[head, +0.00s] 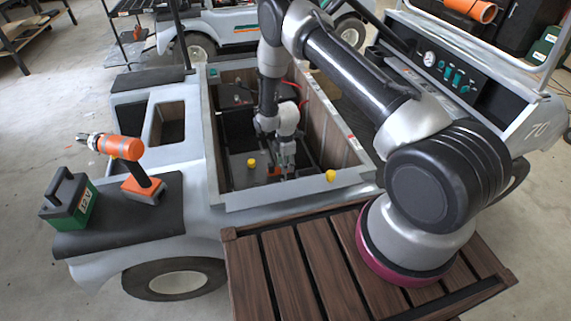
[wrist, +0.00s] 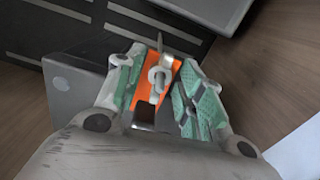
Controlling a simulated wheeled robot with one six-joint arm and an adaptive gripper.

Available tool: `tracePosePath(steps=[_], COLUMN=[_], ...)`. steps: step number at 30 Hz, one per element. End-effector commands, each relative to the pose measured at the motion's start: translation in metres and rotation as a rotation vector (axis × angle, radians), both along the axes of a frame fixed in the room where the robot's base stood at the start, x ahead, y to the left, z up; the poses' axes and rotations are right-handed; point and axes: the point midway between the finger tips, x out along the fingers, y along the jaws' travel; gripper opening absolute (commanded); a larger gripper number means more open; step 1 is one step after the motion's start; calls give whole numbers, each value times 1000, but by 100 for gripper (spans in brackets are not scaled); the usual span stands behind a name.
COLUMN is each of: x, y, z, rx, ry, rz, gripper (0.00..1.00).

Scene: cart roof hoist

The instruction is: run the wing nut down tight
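The wing nut (wrist: 157,82) is pale metal and sits over an orange plate (wrist: 143,84) in the wrist view. A thin pointed rod (wrist: 160,45) rises just beyond it. My gripper (wrist: 160,78) is open, with one green-padded finger on each side of the nut and gaps visible between. In the head view my gripper (head: 285,170) reaches down into the cart's open bay, beside a bit of orange (head: 274,172). The wing nut cannot be made out there. How far the nut sits down the rod cannot be told.
The bay has a light rim (head: 250,198) and wooden side walls (head: 318,125). A dark box (head: 238,172) with a yellow cap (head: 251,163) lies beside my gripper. An orange drill (head: 125,150) stands on the cart at left.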

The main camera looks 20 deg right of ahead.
Motion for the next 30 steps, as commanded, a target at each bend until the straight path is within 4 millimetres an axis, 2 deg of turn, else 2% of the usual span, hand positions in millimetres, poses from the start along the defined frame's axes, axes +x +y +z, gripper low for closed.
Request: tracePosePath(steps=[1, 5, 17, 23, 30], x=[0, 0, 0, 0, 0], y=[0, 0, 0, 0, 0], z=[0, 0, 0, 0, 0], rx=[0, 0, 0, 0, 0], ry=[0, 0, 0, 0, 0], rz=[0, 0, -49, -168, -383], gripper=[24, 0, 0, 0, 0])
